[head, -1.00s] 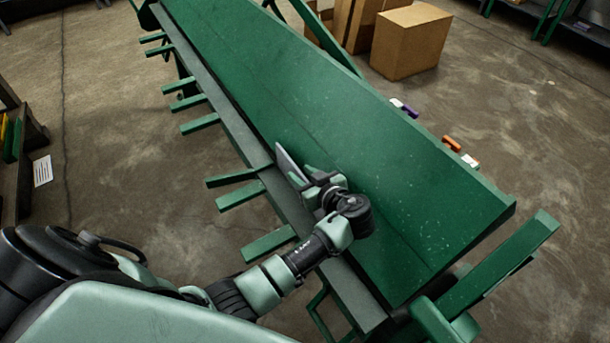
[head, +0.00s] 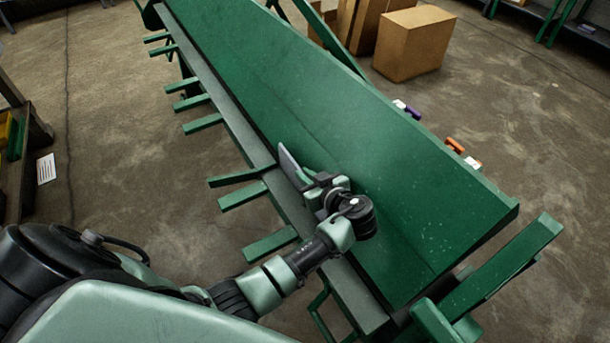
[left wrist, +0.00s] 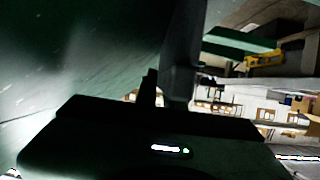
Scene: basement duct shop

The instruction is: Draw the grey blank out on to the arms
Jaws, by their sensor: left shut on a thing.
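The big green machine (head: 400,190) runs diagonally across the head view, with a long grey ledge (head: 232,125) along its left side. Several flat green arms (head: 243,196) stick out to the left below that ledge. My right gripper is not in view.
Cardboard boxes (head: 414,45) stand on the floor behind the machine. Small orange and purple items (head: 454,145) lie along its far edge. A shelf (head: 30,130) stands at the left edge.

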